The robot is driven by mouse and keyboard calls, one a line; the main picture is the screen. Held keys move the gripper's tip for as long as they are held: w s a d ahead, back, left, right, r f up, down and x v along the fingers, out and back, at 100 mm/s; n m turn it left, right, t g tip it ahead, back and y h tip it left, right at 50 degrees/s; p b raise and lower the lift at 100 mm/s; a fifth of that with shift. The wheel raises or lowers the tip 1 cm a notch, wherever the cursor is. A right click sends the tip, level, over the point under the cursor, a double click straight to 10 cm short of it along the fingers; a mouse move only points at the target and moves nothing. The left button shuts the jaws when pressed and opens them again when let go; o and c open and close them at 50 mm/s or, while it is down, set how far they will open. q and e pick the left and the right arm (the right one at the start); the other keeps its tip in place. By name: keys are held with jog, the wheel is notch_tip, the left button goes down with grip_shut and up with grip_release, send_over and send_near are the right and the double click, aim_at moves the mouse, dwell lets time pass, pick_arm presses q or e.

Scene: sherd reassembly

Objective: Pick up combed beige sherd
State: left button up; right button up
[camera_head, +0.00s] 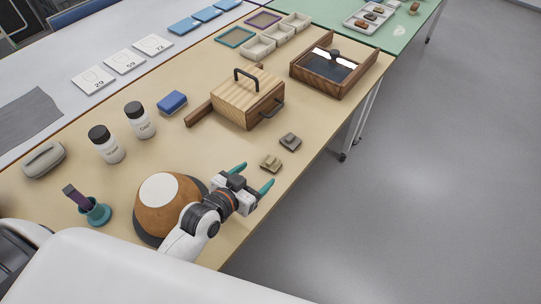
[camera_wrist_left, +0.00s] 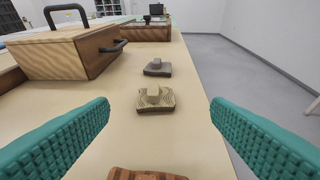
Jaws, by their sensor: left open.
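The combed beige sherd (camera_head: 270,163) lies on the wooden table near its right edge, with a small raised block on top. In the left wrist view the sherd (camera_wrist_left: 155,103) sits centred ahead, between the two teal fingers in the picture. My left gripper (camera_head: 254,178) is open and empty, just short of the sherd and apart from it. A similar grey sherd (camera_head: 290,142) lies just beyond, also seen in the left wrist view (camera_wrist_left: 157,69). My right gripper is not in view.
A reddish-brown striped piece (camera_wrist_left: 146,174) shows at the bottom of the left wrist view. A wooden box with black handles (camera_head: 248,97) stands beyond the sherds. A brown dome-shaped form (camera_head: 159,213) stands beside my left arm. The table's right edge is close.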

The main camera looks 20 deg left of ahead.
aim_at(269, 164)
pick_arm(q)
jog(key=x, duration=0.3)
jog(key=shift+w+f, duration=0.3)
jog(key=shift+w, duration=0.1)
jog(key=x, duration=0.4)
jog(key=shift+w+a+f, duration=0.15)
jog(key=shift+f, duration=0.1)
jog(key=shift+w+f, duration=0.15)
jog(key=shift+w, duration=0.05)
jog(key=c, duration=1)
jog(key=shift+c, duration=0.4)
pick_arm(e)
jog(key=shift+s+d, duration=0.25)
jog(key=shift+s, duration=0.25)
